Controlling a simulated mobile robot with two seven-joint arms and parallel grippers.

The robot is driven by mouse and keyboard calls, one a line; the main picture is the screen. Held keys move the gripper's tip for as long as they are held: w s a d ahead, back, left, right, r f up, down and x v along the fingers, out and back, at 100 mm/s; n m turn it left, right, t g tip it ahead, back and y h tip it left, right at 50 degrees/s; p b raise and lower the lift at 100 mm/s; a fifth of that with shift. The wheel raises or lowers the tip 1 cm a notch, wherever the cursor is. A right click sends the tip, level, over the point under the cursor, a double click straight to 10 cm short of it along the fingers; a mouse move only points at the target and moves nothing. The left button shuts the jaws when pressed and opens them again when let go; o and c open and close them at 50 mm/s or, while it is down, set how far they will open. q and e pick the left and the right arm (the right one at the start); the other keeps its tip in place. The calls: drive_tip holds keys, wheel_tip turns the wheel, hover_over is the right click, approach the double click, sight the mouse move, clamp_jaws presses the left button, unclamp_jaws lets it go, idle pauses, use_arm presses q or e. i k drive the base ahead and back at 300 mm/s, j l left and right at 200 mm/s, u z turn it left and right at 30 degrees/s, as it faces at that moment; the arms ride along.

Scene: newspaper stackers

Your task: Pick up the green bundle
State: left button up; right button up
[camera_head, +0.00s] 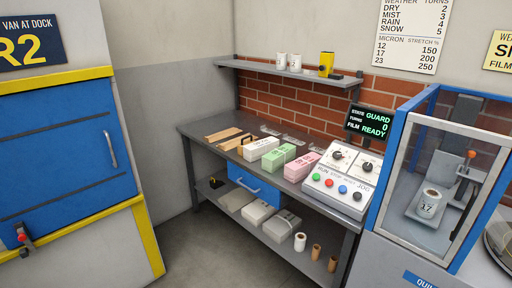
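The green bundle (279,157) lies on the grey workbench (213,128), between a white bundle (261,149) on its left and a pink bundle (302,166) on its right. Its top carries dark print that is too small to read. Nothing covers it from above. Neither of my grippers shows in the head view.
A control box (339,187) with knobs and coloured buttons stands right of the bundles. A blue-framed machine (376,218) with a clear door is farther right. A shelf (259,68) with mugs hangs above. The lower shelf holds more bundles and rolls. The floor in front is clear.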

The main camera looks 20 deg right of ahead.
sight(273, 161)
drive_tip(key=i+z, duration=0.15)
drive_tip(key=i, duration=0.35)
drive_tip(key=i+j+z, duration=0.15)
drive_tip(key=i, duration=0.35)
drive_tip(key=i+j+z, duration=0.15)
drive_tip(key=i, duration=0.35)
drive_tip(key=i+j+z, duration=0.1)
drive_tip(key=i+z, duration=0.15)
drive_tip(key=z, duration=0.2)
drive_tip(key=i+j+z, duration=0.2)
drive_tip(key=z, duration=0.2)
drive_tip(key=i+j+z, duration=0.2)
drive_tip(key=z, duration=0.25)
drive_tip(key=i+j+z, duration=0.1)
drive_tip(key=j+z, duration=0.35)
